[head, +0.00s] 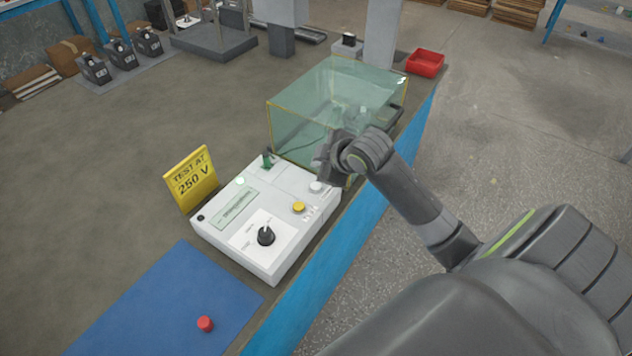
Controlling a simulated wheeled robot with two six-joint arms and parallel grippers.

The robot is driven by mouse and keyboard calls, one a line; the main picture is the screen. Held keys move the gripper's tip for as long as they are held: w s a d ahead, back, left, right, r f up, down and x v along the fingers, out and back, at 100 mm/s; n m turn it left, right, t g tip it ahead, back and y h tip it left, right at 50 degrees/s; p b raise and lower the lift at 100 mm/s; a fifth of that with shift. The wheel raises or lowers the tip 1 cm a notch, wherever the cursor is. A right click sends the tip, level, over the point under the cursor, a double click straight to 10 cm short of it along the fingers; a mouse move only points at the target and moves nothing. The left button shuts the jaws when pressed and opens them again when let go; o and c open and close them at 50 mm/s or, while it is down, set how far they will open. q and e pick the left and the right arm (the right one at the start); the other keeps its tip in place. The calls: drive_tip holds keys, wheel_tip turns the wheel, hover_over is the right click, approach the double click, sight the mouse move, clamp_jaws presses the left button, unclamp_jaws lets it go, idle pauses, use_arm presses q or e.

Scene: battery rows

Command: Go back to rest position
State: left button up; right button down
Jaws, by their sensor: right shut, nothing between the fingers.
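My right arm comes in from the lower right, and its gripper (328,165) is above the far right corner of the white tester box (220,238), close to the glass-walled box (300,122). The gripper is shut and holds nothing; its fingers are small and partly hidden by the wrist. I cannot tell whether it touches the tester. The tester has a black knob (266,236), a yellow button (299,207) and a greenish display (235,209). My left gripper is not in view.
A yellow "TEST AT 250 V" sign (190,179) stands left of the tester. A red tray (425,62) sits at the far right table corner. The table's left middle is clear.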

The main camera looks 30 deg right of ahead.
idle(0.6)
drive_tip(key=s+a+f+m+g+h, duration=0.1)
drive_tip(key=s+f+m+g, duration=0.3)
drive_tip(key=s, duration=1.1)
drive_tip(key=s+a+f+m+g+h, duration=0.15)
drive_tip(key=s+f+m, duration=0.5)
drive_tip(key=s, duration=0.75)
wheel_tip(320, 180, down, 26)
drive_tip(key=d+r+g, duration=0.1)
drive_tip(key=s+a+f+g, duration=0.1)
drive_tip(key=s+f, duration=1.4)
drive_tip(key=f, duration=0.1)
drive_tip(key=shift+y, duration=0.45)
drive_tip(key=shift+g, duration=0.25)
